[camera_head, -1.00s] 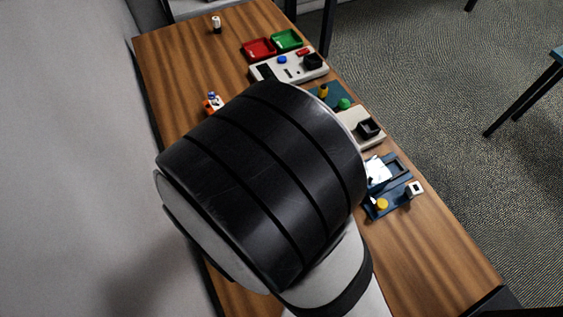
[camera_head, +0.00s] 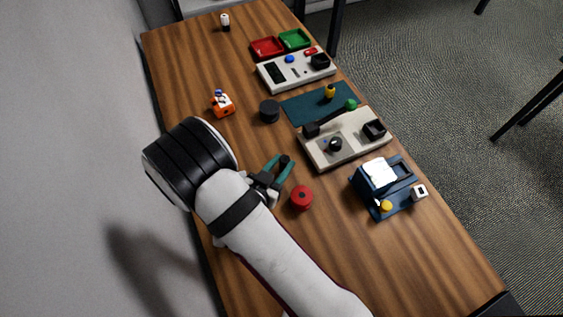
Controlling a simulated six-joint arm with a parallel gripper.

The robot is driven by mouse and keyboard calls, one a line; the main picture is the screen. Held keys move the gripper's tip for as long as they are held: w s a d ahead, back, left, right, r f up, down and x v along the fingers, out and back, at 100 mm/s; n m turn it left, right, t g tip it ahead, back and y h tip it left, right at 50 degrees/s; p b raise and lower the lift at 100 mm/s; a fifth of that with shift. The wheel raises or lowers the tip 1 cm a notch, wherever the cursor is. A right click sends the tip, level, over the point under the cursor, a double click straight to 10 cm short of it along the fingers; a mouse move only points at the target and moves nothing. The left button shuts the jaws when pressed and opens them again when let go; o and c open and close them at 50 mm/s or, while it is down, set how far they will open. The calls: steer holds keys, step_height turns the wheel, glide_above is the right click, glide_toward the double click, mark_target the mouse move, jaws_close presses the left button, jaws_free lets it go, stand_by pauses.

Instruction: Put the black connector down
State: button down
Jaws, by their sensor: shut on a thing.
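My gripper (camera_head: 279,165) shows to the right of my arm, near the middle of the table, with two teal fingers. It is shut on a small black piece, which looks like the black connector (camera_head: 285,159). I cannot tell whether the connector touches the table. The gripper's base is partly hidden by my arm.
A red round spool (camera_head: 301,197) stands just right of the gripper, and a dark cylinder (camera_head: 270,111) beyond it. A pale panel (camera_head: 345,150) with a green-knobbed black lever lies to the right. An orange object (camera_head: 222,104) stands farther left. Bare wood lies around the gripper.

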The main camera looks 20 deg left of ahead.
steer(key=c, duration=0.6)
jaws_free()
steer(key=shift+f, duration=0.1)
